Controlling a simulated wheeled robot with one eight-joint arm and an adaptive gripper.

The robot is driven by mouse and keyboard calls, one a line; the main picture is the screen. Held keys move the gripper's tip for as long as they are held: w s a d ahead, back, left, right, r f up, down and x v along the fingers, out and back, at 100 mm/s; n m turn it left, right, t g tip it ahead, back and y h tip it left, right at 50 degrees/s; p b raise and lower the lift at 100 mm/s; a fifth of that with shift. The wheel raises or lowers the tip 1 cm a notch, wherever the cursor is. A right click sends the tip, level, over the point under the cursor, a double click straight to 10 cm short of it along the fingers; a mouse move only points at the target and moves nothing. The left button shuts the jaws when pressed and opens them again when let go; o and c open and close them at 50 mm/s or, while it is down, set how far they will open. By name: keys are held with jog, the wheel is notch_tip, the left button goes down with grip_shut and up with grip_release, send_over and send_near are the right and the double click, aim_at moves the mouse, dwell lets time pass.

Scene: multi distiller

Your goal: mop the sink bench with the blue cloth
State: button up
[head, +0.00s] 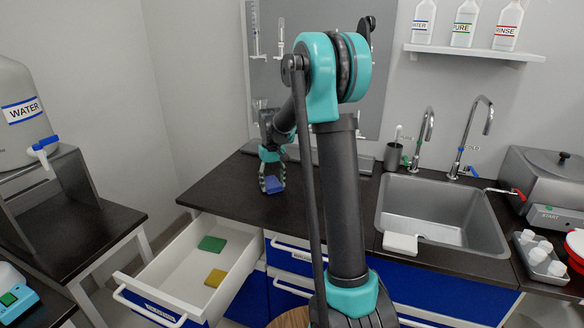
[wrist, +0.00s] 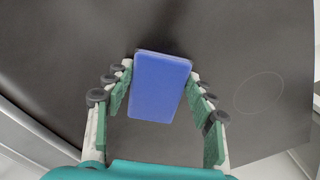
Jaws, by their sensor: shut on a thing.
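The blue cloth (head: 273,184) is a small flat folded block. My gripper (head: 272,180) is shut on it above or on the dark bench (head: 225,190), left of the sink. In the wrist view the blue cloth (wrist: 160,88) sits between the two green-padded fingers of my gripper (wrist: 158,90), its broad face toward the camera. I cannot tell whether the cloth touches the bench. The steel sink (head: 440,210) is set in the bench at the right, with a white cloth or block (head: 400,243) on its front edge.
An open white drawer (head: 180,262) below the bench holds a green cloth (head: 212,243) and a yellow cloth (head: 215,277). Two taps stand behind the sink. A dark cup (head: 392,157) stands left of them. A steel bath (head: 545,180) is at the right. The bench around my gripper looks clear.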

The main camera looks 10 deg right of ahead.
jog(key=shift+r, duration=4.2)
notch_tip(320, 180, up, 8)
